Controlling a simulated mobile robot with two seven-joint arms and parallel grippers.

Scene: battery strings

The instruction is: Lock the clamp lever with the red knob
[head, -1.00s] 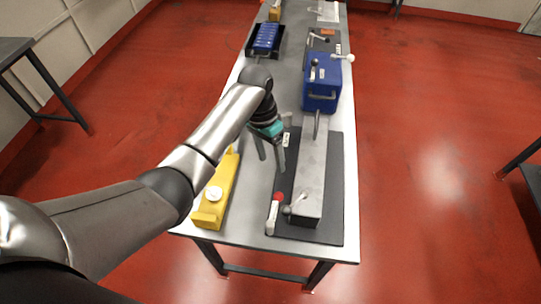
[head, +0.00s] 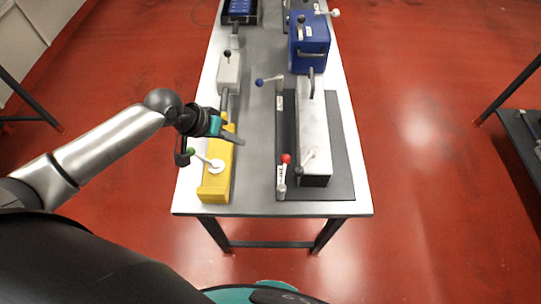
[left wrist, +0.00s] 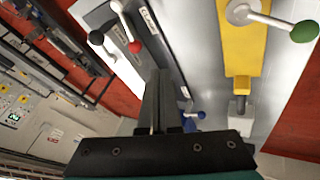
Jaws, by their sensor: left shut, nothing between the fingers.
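The red knob (head: 286,158) tops a short white lever (head: 282,178) at the near left corner of the dark mat, beside the long grey block (head: 314,130). The lever points away from the table's near edge. In the left wrist view the red knob (left wrist: 134,47) is at upper left, beyond the fingers and apart from them. My left gripper (head: 240,142) is shut and empty, over the yellow block, left of the red-knob lever. Its fingers (left wrist: 161,75) lie together in the left wrist view. My right gripper is not in view.
The yellow block (head: 216,188) carries a lever with a green knob (head: 191,151), close to my left gripper. A blue-knob lever (head: 261,82) stands farther back. A dark-knob lever (head: 300,170) sits on the grey block. A blue box (head: 309,50) is behind it.

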